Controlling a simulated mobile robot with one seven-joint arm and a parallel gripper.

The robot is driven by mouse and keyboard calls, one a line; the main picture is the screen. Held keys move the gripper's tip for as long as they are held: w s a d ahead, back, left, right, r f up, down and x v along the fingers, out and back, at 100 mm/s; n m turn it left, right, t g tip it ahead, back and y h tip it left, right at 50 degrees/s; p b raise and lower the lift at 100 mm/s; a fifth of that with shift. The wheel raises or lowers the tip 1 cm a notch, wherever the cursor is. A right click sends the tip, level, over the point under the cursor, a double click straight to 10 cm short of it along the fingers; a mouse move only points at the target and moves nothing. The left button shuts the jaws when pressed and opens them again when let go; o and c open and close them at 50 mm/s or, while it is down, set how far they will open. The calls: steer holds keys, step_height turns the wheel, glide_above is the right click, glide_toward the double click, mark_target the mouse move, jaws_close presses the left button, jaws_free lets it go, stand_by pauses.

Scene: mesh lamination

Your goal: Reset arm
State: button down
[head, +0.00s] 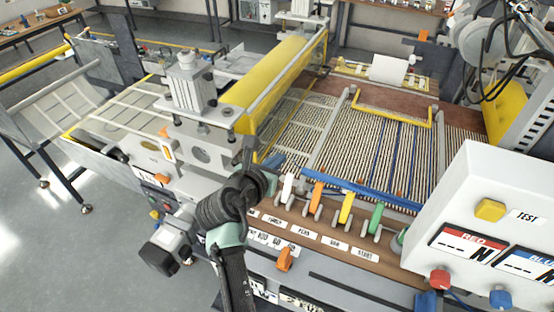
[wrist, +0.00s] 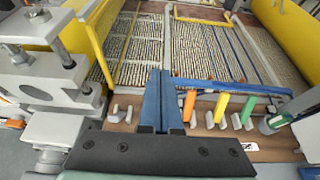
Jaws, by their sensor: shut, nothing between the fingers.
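My gripper (head: 249,150) is above the front left corner of the lamination machine, near the end of the yellow roller, at the end of my dark arm. In the wrist view my gripper (wrist: 162,75) points forward with its two blue fingers pressed together, empty. It is over the lever panel (head: 330,243), left of the orange lever (head: 316,197), and seems to touch nothing. The fingers hide part of the striped mesh bed and the white lever in the wrist view.
White (head: 287,186), yellow (head: 346,206) and green (head: 376,217) levers stand along the panel. A control box (head: 490,200) is at the right. The yellow roller (head: 270,72) and its metal press block (head: 188,85) are close on the left. Open floor (head: 60,240) lies at lower left.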

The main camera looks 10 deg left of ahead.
steer(key=shift+s+r, duration=0.1)
steer(key=shift+s, duration=0.1)
steer(key=shift+r, duration=0.1)
steer(key=s+d+r+m+t+y+b, duration=0.1)
steer(key=s+r+m+t+b, duration=0.2)
steer(key=r+m, duration=0.75)
steer(key=s+d+r+m+t+y+b, duration=0.15)
steer(key=r+m+t+b, duration=0.25)
steer(key=r+m, duration=0.65)
steer(key=s+d+r+m+t+y+b, duration=0.1)
steer(key=s+d+r+m+t+b, duration=0.1)
steer(key=s+r+m+t+b, duration=0.2)
steer(key=s+r+m+t, duration=0.3)
steer(key=s+r+m, duration=0.4)
steer(key=s+r, duration=0.6)
steer(key=shift+s+d+r+t+y, duration=0.2)
steer(key=shift+s+d+t+y, duration=0.15)
steer(key=shift+s, duration=0.4)
